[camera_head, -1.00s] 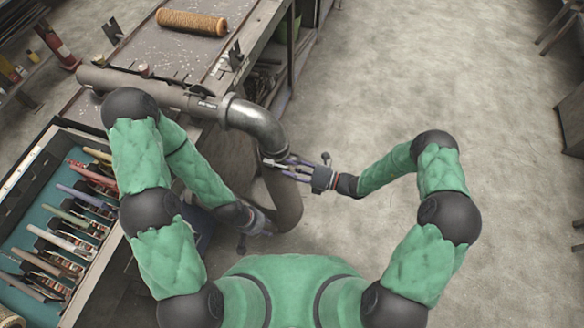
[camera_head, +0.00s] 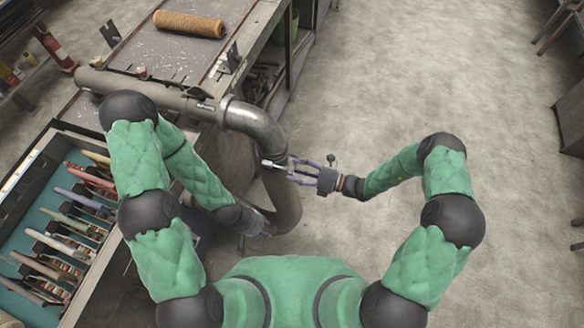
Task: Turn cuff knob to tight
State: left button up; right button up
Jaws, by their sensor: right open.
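A tube runs along the bench, turns down through a shiny metal elbow (camera_head: 255,122) and continues as a brown lower section (camera_head: 287,200). A small pale piece (camera_head: 271,165) shows on the tube just below the elbow; it may be the cuff knob, but it is too small to tell its setting. My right gripper (camera_head: 291,171) is open, its fingers pointing left at this piece, with the tips close to it. I cannot tell whether they touch. My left gripper (camera_head: 262,226) is low beside the lower tube, partly hidden, and its jaws are not clear.
The bench (camera_head: 215,60) carries a brown spool-like roll (camera_head: 189,24) and an upright black bracket (camera_head: 231,58). A teal-lined drawer (camera_head: 30,228) with several coloured tools stands at the left. The floor (camera_head: 400,70) on the right is clear.

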jog(key=v, duration=0.9)
jog(key=shift+d, duration=0.35)
